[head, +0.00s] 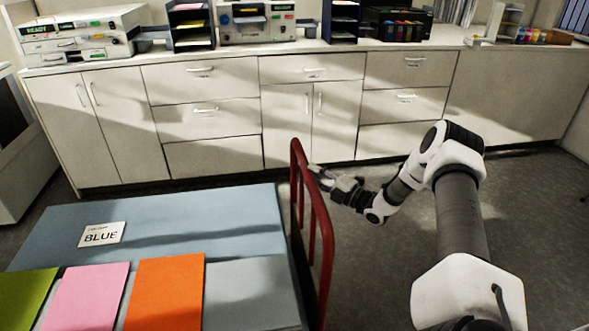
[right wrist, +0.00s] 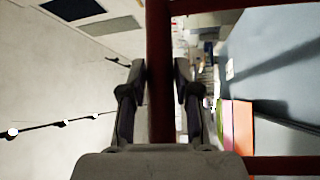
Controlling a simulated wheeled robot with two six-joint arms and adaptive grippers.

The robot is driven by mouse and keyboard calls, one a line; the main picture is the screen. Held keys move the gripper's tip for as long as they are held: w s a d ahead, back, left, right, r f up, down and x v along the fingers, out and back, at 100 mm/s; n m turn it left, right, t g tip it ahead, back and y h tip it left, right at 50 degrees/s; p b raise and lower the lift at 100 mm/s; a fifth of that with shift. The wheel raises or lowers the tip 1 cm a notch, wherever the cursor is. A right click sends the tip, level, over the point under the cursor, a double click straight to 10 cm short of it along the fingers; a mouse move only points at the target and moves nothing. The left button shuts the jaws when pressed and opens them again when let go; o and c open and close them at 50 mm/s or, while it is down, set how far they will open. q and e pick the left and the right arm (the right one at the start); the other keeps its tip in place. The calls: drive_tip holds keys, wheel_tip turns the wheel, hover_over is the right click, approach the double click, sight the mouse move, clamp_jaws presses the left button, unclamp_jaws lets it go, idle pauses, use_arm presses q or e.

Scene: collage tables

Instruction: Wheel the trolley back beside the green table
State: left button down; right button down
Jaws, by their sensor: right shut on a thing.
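The trolley's red handle frame (head: 325,235) stands upright at the right edge of a blue-grey top (head: 160,215). I cannot tell if that top belongs to the trolley or is a table beside it. My right gripper (head: 316,173) is shut on the red handle near its upper rail. In the right wrist view, the red bar (right wrist: 159,95) runs between the two fingers of the gripper (right wrist: 160,80). The trolley's lower part and wheels are hidden. No green table is recognisable. My left gripper is out of view.
A card reading BLUE (head: 102,234) and orange (head: 165,290), pink (head: 85,298) and green (head: 22,298) sheets lie on the blue-grey top. A long white cabinet (head: 215,120) bearing machines and trays spans the back. Grey floor (head: 385,265) is clear right of the handle.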

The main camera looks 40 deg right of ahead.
drive_tip(key=shift+s+d+r, duration=0.2)
drive_tip(key=shift+s+d, duration=0.05)
drive_tip(key=shift+d, duration=0.3)
drive_tip(key=shift+s+d+r, duration=0.15)
drive_tip(key=shift+s+d, duration=0.1)
drive_tip(key=shift+d, duration=0.3)
drive_tip(key=c, duration=0.8)
unclamp_jaws()
drive_tip(key=shift+w+a, duration=0.1)
drive_tip(key=shift+a, duration=0.05)
drive_tip(key=shift+c, duration=0.2)
drive_tip(key=v, duration=0.7)
drive_tip(key=shift+s, duration=0.3)
drive_tip(key=shift+a, duration=0.1)
drive_tip(key=shift+r+p, duration=0.1)
drive_tip(key=shift+p, duration=0.2)
